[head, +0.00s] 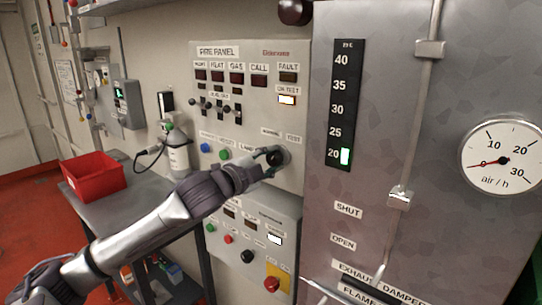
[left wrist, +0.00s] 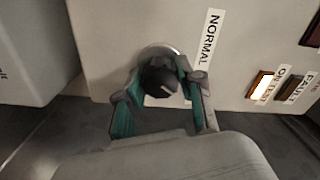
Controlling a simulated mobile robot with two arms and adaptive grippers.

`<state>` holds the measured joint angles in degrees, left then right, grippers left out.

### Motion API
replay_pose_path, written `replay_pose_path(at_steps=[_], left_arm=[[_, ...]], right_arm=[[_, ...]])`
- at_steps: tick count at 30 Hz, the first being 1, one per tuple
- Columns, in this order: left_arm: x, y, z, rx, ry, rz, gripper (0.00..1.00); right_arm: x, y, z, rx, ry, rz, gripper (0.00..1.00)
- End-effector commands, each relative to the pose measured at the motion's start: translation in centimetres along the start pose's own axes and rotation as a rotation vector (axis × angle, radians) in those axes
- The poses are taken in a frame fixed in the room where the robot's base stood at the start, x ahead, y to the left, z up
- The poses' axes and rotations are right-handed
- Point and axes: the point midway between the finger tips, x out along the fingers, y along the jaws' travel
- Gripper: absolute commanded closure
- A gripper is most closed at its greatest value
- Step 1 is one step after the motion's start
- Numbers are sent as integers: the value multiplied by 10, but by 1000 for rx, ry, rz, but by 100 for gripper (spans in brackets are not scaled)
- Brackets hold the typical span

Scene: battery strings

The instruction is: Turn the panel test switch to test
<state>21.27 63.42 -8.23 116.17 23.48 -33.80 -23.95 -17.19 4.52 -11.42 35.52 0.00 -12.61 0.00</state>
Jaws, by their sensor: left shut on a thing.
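The panel test switch is a round black knob (head: 279,157) at the lower right of the grey fire panel (head: 215,125), below the labels NORMAL and TEST (head: 294,138). My left gripper (head: 270,157) is shut on this knob. In the left wrist view the teal-padded fingers (left wrist: 158,88) stand on both sides of the knob (left wrist: 158,78). A pale pointer line shows on the knob's face there, and the NORMAL label (left wrist: 209,37) is beside it. The ON TEST lamp (head: 287,99) glows white. My right gripper is not in view.
A lower panel (head: 280,214) with buttons and a red-and-yellow switch sits below. A metal cabinet (head: 400,120) with gauges stands close on the right. A side table with a red bin (head: 95,178) and a pale bottle (head: 178,152) are at left.

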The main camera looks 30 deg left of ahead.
Motion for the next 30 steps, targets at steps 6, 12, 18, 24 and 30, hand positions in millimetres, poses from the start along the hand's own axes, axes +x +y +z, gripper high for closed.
replay_pose_path(at_steps=[6, 12, 18, 24, 30], left_arm=[[0, 0, 0, 120, -1, 4, 98], [0, 1, 0, 179, 0, 3, 98], [0, 2, 0, 201, -1, 3, 98], [0, 2, 0, 202, 0, 3, 98], [0, 2, 0, 201, 0, 3, 54]], right_arm=[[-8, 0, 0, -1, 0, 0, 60], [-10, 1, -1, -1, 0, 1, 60], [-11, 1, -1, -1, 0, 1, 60], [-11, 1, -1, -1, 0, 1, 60], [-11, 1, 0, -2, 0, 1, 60]])
